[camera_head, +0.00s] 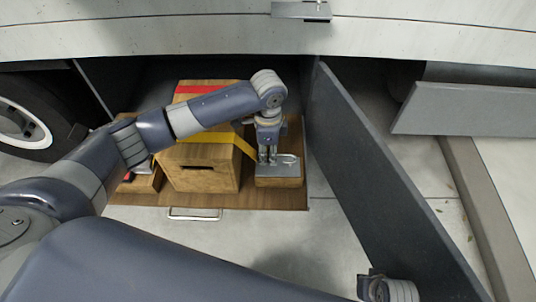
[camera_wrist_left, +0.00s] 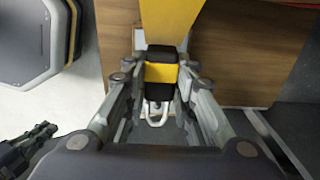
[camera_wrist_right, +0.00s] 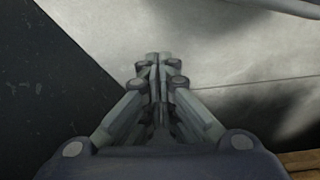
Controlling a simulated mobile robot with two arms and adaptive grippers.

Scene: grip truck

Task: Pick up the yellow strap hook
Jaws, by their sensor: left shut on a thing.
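The yellow strap (camera_head: 240,146) runs over the wooden box and down to its right side. In the left wrist view the yellow strap (camera_wrist_left: 168,18) comes in from the top and passes between my fingers. My left gripper (camera_head: 268,158) is shut on the yellow strap hook; its metal loop (camera_wrist_left: 155,112) shows just below the fingertips (camera_wrist_left: 160,75). The hook is over the small wooden block, and the fingers hide part of it. My right gripper (camera_wrist_right: 158,60) is shut and empty, with its fingertips together above bare floor.
A wooden box (camera_head: 200,178) with a slot stands on a wooden drawer board (camera_head: 135,198) with a metal handle (camera_head: 194,214). A small wooden block (camera_head: 278,182) is right of it. A grey open panel (camera_head: 385,195) stands at the right. A wheel (camera_head: 35,125) is at the left.

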